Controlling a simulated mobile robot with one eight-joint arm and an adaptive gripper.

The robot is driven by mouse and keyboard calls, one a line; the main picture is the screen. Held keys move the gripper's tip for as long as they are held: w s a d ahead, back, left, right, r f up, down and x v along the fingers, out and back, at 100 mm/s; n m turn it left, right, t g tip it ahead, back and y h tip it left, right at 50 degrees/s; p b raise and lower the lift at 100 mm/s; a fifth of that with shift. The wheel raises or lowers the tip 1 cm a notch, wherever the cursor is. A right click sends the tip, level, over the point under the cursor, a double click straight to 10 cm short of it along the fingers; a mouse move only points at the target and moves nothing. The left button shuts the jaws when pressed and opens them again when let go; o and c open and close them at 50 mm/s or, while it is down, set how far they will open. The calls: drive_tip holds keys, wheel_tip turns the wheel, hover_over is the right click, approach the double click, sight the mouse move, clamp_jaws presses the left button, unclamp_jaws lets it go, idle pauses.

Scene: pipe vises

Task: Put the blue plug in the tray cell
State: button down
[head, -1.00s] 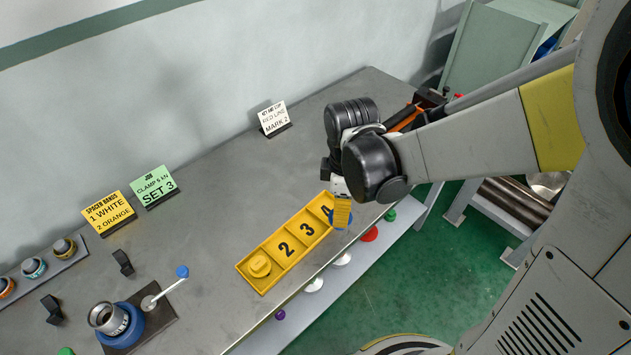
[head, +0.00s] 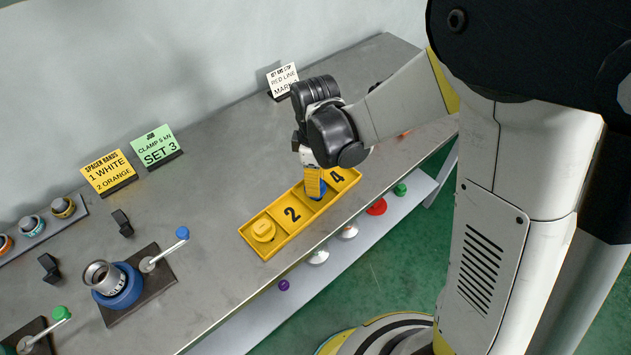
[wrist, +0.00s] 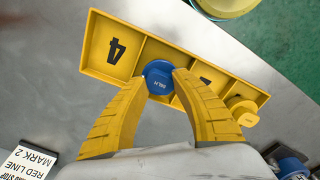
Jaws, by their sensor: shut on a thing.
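A yellow tray (head: 270,252) with numbered cells lies near the front edge of the grey bench; it also shows in the wrist view (wrist: 185,50). The figures 2 and 4 are readable in the head view. My gripper (head: 314,186) is shut on the blue plug (head: 317,193), over the cell between 2 and 4. In the wrist view the yellow fingertips (wrist: 160,82) pinch the round blue plug (wrist: 157,70) from both sides. I cannot tell whether the plug touches the cell floor. A yellow plug (head: 263,231) sits in the end cell.
A vise with a blue base (head: 118,290) and a blue-tipped lever (head: 182,233) stands at left. Sign cards (head: 108,172) stand at the back. A lower shelf in front holds coloured plugs, including a red one (head: 377,207). Bare bench lies behind the tray.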

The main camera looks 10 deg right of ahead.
drive_tip(key=shift+f, duration=0.2)
drive_tip(key=c, duration=1.1)
unclamp_jaws()
wheel_tip(320, 180, up, 13)
drive_tip(key=p, duration=0.5)
drive_tip(key=s+d+r+m+t, duration=0.7)
drive_tip(key=s+d+r+m, duration=0.3)
drive_tip(key=d+m, duration=0.3)
drive_tip(key=shift+s+d+m, duration=0.25)
drive_tip(key=shift+s+m, duration=0.15)
drive_tip(key=shift+m, duration=0.4)
